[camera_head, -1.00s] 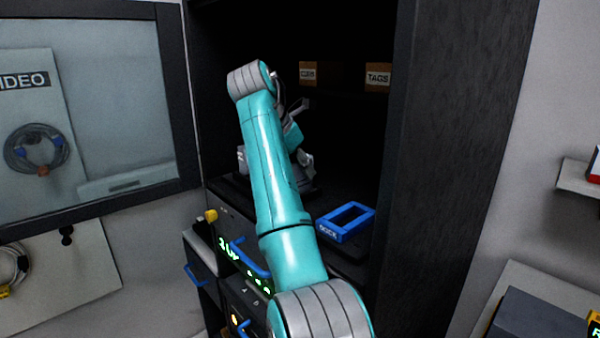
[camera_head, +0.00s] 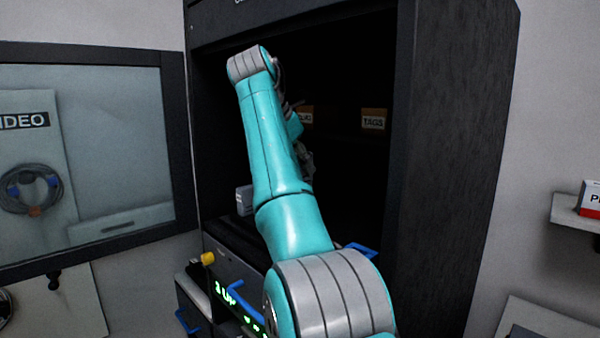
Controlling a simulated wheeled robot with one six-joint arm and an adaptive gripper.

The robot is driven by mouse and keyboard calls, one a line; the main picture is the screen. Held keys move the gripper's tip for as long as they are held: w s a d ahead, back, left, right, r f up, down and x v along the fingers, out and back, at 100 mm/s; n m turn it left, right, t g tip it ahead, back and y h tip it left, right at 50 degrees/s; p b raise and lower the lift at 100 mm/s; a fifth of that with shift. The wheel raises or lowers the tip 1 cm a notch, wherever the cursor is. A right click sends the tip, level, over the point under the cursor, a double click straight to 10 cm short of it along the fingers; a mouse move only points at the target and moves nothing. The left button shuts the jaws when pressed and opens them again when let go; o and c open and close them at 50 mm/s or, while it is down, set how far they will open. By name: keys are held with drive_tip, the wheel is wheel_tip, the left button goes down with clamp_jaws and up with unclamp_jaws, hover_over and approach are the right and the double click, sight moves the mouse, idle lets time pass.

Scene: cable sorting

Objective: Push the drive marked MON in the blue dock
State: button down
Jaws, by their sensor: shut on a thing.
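My gripper (camera_head: 308,163) is inside the dark cabinet, mostly hidden behind my own teal arm. Only some grey parts show right of the arm. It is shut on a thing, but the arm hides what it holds. The blue dock (camera_head: 362,249) is on the ledge at lower right of the arm; only a strip of its blue rim shows. I see no drive with a readable MON mark. A small pale block (camera_head: 244,201) stands left of my arm in the cabinet; I cannot tell what it is.
The cabinet's right wall (camera_head: 450,160) is close to my arm. A yellow knob (camera_head: 208,258) and a unit with green lit digits (camera_head: 228,294) are below left.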

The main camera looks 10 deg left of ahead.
drive_tip(key=shift+r, duration=1.05)
drive_tip(key=shift+d, duration=0.1)
